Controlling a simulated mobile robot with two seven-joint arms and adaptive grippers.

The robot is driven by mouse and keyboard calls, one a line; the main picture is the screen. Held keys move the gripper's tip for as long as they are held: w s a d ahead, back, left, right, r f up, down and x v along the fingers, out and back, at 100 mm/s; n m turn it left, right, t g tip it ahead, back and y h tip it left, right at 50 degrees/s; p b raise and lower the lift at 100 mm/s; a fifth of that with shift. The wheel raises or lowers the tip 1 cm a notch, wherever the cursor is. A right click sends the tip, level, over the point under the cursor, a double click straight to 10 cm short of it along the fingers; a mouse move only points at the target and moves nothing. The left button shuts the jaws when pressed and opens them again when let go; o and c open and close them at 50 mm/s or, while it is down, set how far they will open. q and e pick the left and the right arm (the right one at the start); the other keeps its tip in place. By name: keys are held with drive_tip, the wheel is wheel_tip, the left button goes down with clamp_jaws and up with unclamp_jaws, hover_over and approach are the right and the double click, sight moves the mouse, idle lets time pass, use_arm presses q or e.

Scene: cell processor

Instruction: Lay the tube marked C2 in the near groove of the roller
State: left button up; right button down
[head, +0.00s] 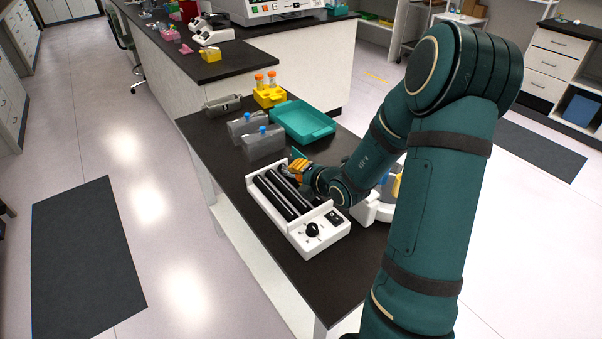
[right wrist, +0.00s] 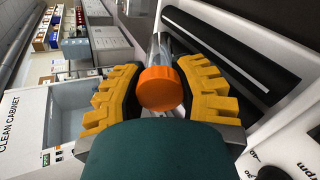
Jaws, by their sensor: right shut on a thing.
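The roller (head: 323,239) is a white unit with black rollers on the dark table, a knob at its near end. Its white frame and black rollers also show in the right wrist view (right wrist: 245,48). My right gripper (head: 297,168), with yellow finger pads, is at the roller's far end. In the right wrist view it is shut on a clear tube with an orange cap (right wrist: 159,88), the cap facing the camera. The tube appears beside the rollers there; I cannot tell its height above them. Its marking is not readable. My left gripper is not in view.
A yellow rack (head: 265,99) with two orange-capped tubes stands at the table's back. A teal tray (head: 327,130), clear flasks with blue caps (head: 262,149) and a grey holder (head: 222,104) sit nearby. My right arm covers the table's right side.

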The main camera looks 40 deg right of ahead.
drive_tip(key=c, duration=0.6)
unclamp_jaws()
drive_tip(key=shift+c, duration=0.2)
drive_tip(key=shift+r, duration=0.1)
drive_tip(key=v, duration=0.7)
drive_tip(key=shift+s, duration=0.25)
